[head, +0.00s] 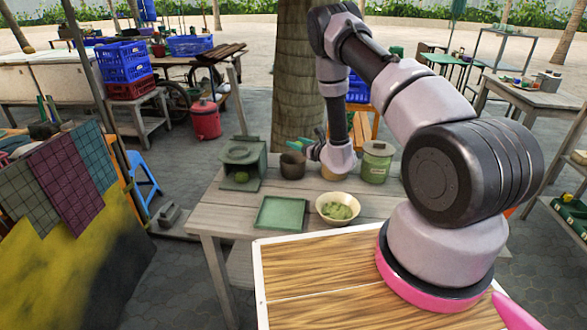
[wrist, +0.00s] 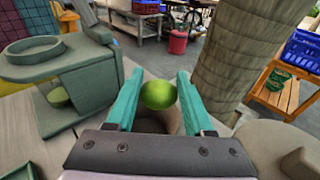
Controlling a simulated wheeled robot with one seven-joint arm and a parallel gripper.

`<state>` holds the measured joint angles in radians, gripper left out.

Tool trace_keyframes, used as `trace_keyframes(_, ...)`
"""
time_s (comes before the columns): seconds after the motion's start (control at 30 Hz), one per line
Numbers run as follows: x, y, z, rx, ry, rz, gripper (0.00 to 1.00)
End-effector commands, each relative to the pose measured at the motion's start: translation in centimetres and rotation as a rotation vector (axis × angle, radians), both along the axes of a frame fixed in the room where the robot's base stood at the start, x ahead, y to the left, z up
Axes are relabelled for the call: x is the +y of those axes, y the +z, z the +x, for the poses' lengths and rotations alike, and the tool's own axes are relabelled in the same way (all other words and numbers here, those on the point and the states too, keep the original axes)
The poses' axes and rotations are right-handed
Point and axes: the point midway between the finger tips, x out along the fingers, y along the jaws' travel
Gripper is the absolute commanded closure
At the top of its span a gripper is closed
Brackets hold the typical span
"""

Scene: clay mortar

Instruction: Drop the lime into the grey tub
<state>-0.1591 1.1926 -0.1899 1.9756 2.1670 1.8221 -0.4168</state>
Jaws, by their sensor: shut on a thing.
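The lime (wrist: 158,94) is round and green and sits between the two teal fingers of my gripper (wrist: 158,98) in the wrist view. My gripper is shut on it. In the head view the gripper (head: 296,146) reaches to the left over the table, and the lime cannot be made out clearly there. The grey tub (head: 292,166) stands upright on the table, just below and near the fingers. In the wrist view, part of a greyish-brown round vessel, likely the tub (wrist: 152,124), shows beneath the lime, mostly hidden by the gripper.
A grey-green stand (head: 256,156) with a green round thing in its opening is left of the tub. A green tray (head: 280,213), a cream bowl (head: 326,207) with green contents, and a lidded green jar (head: 377,165) share the table (head: 220,212). A tree trunk (head: 296,75) rises behind.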

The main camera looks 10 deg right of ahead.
Motion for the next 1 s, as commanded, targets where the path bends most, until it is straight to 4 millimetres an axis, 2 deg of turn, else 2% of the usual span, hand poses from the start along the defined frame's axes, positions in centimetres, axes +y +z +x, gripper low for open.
trace_keyframes(0.13,0.0,0.0,0.0,-0.001,0.0,0.0,1.0)
trace_keyframes(0.17,0.0,0.0,0.0,-0.001,0.0,0.0,0.44)
trace_keyframes(0.23,0.0,0.0,0.0,-0.001,0.0,0.0,0.17)
trace_keyframes(0.27,0.0,0.0,0.0,0.0,0.0,0.0,0.12)
trace_keyframes(0.67,-0.4,0.1,-0.6,0.0,-0.002,0.001,0.12)
trace_keyframes(1.0,-3.3,1.0,-6.2,0.003,-0.003,0.001,0.12)
